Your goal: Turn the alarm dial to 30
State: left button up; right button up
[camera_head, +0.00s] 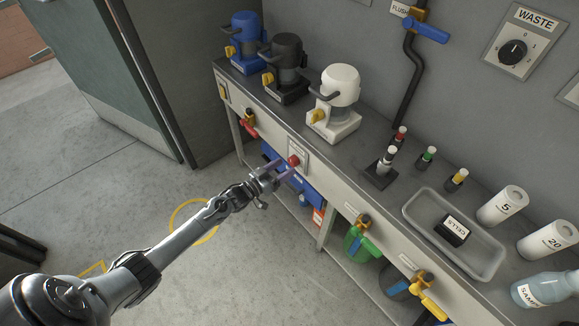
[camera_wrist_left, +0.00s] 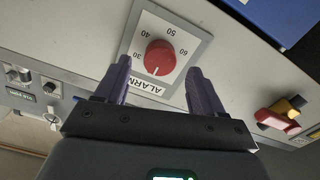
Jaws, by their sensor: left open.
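The red alarm dial (camera_wrist_left: 160,57) sits on a pale square plate (camera_wrist_left: 192,42) in the left wrist view, with the numbers 30, 40, 50 and 60 around it and an ALARM label. A white mark on the knob points to the lower side of the picture, toward the label and away from the numbers. The dial also shows in the head view (camera_head: 294,160) on the bench's front panel. My left gripper (camera_head: 281,172) is open in front of it. In the left wrist view its fingers (camera_wrist_left: 158,68) lie on either side of the knob, apparently apart from it. My right gripper is not in view.
Blue, black and white machines (camera_head: 340,85) stand on the bench above. A WASTE dial (camera_head: 512,52) is on the wall.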

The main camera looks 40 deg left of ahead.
aim_at(291, 163)
pick_arm(q)
jog(key=shift+w+d+b, duration=0.2)
jog(key=shift+w+b, duration=0.05)
jog(key=shift+w, duration=0.65)
jog(key=shift+w+d+b, duration=0.15)
jog(key=shift+w+b, duration=0.1)
jog(key=shift+w, duration=0.6)
jog(key=c, duration=1.1)
jog(key=shift+o, duration=0.2)
jog(key=shift+m, duration=0.3)
jog(key=shift+r+m, duration=0.1)
jog(key=shift+m, duration=0.9)
jog(key=m+p, duration=0.1)
jog(key=m, duration=0.2)
jog(key=shift+m, duration=0.3)
jog(key=m, duration=0.5)
jog(key=shift+m, duration=0.4)
